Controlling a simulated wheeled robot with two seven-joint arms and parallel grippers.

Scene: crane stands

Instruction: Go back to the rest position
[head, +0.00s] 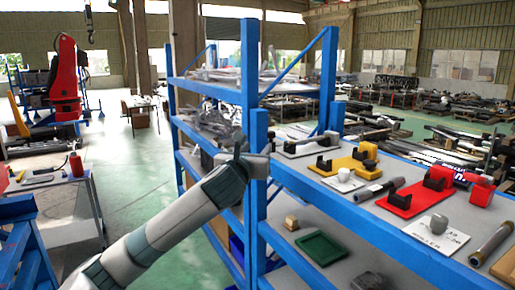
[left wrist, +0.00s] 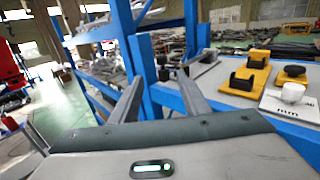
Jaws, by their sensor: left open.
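My left gripper (head: 243,150) is at the end of my arm, which comes in from the lower left in the head view. It is raised in front of a blue shelf post. In the left wrist view its two fingers (left wrist: 158,97) stand apart with nothing between them. The blue post (left wrist: 150,75) shows behind and between the fingers. I cannot tell the exact distance from the post. My right gripper is in neither view.
A blue shelf rack (head: 340,205) fills the right side. Its upper board holds a red holder (head: 408,197), a yellow holder (head: 345,163) and other parts. A green tray (head: 321,248) sits on the lower board. A grey table (head: 70,215) stands left. Green floor (head: 140,165) lies open between.

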